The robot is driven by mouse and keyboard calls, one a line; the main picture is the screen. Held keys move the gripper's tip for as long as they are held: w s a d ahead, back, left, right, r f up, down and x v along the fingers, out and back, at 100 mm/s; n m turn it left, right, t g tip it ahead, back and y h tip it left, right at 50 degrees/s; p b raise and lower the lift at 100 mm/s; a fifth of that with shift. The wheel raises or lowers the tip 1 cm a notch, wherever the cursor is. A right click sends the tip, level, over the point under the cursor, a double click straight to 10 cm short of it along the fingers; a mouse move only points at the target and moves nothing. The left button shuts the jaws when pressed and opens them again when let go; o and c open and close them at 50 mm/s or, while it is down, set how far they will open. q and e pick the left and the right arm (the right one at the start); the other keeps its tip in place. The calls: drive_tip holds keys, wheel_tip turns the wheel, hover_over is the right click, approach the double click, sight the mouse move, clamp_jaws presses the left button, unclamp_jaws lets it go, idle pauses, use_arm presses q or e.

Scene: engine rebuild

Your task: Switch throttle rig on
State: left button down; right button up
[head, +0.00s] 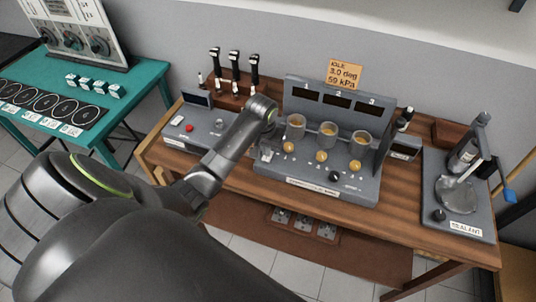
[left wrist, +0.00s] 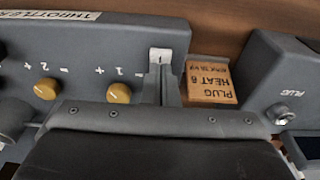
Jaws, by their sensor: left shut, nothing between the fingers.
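The throttle rig (head: 320,188) is a grey console in the middle of the wooden bench. It has three dark display windows, three amber-filled cups and several amber knobs. In the left wrist view the throttle rig (left wrist: 95,40) appears upside down, with amber knobs marked 1 and 2. A small white switch (left wrist: 160,55) sits at its edge beside knob 1. My left gripper (head: 267,155) is over the rig's left front corner. Its shut, empty fingers (left wrist: 162,80) are right at the switch; I cannot tell if they touch it. My right gripper is out of view.
A plug tester (head: 205,132) stands left of the rig, close to my arm. An orange plug-heat card (left wrist: 211,80) lies between them. A sealant stand (head: 458,200) is at the right. Black-handled tools (head: 234,68) stand behind. A teal table (head: 85,110) is at far left.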

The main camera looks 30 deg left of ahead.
sight(266, 158)
use_arm(q)
drive_tip(key=shift+f+b, duration=0.3)
drive_tip(key=shift+f, duration=0.6)
idle(0.8)
drive_tip(key=shift+r, duration=0.15)
drive_tip(key=shift+r+p, duration=0.95)
drive_tip(key=shift+r, duration=2.45)
